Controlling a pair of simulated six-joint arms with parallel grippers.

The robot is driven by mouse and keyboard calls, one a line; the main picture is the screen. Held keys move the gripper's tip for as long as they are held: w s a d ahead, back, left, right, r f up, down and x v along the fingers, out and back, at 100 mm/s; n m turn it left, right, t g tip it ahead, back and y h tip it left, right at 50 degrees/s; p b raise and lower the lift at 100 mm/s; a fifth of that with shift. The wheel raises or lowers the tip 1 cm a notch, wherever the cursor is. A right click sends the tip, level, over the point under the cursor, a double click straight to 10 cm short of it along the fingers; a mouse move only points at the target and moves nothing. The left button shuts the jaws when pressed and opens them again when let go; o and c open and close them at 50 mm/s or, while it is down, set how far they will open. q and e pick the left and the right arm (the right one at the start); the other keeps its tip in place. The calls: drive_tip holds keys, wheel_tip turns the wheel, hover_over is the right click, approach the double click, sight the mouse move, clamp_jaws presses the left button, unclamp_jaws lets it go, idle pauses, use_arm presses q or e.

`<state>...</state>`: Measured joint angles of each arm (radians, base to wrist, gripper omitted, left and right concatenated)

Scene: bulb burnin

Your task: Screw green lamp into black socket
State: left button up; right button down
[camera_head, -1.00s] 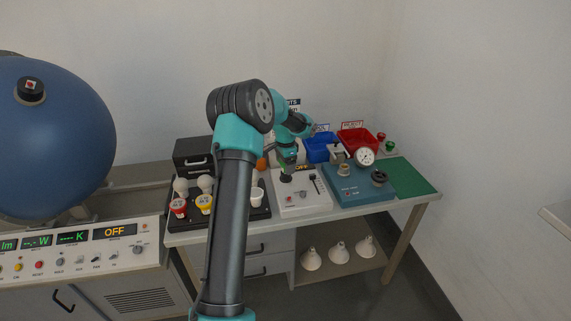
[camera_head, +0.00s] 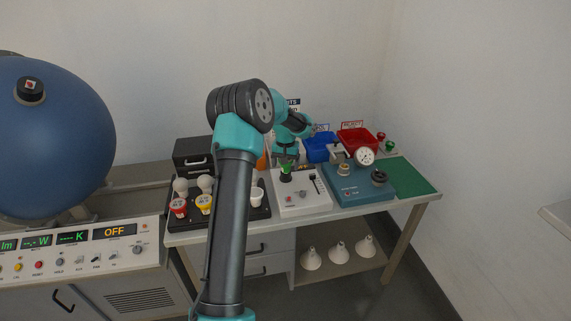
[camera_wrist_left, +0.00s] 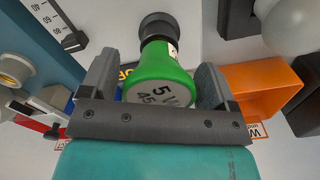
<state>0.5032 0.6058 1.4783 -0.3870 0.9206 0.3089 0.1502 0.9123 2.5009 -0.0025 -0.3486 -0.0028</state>
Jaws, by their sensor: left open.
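The green lamp (camera_wrist_left: 163,72) stands with its narrow end at the black socket (camera_wrist_left: 156,24) in the left wrist view; its wide, pale, printed face points toward my camera. In the head view the green lamp (camera_head: 286,168) sits small on top of the black socket (camera_head: 286,178) on the white box (camera_head: 300,200). I cannot tell how deep its thread is in. My left gripper (camera_wrist_left: 155,85) is open, one finger on each side of the lamp's wide end, with gaps visible. In the head view it (camera_head: 286,158) is just behind and above the lamp. My right gripper is not in view.
A blue-grey box (camera_head: 358,190) with a dial stands right of the white box. Blue (camera_head: 320,148) and red (camera_head: 358,138) bins stand behind. A dark tray (camera_head: 237,215) with lamps is on the left. An orange bin (camera_wrist_left: 262,88) is close beside my left gripper.

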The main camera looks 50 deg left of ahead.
use_arm(q)
drive_tip(key=n, duration=0.4)
drive_tip(key=shift+n, duration=0.3)
drive_tip(key=n, duration=0.4)
drive_tip(key=c, duration=0.8)
drive_tip(key=m, duration=0.4)
drive_tip(key=o, duration=1)
drive_tip(key=shift+m, duration=0.3)
drive_tip(key=shift+r, duration=0.1)
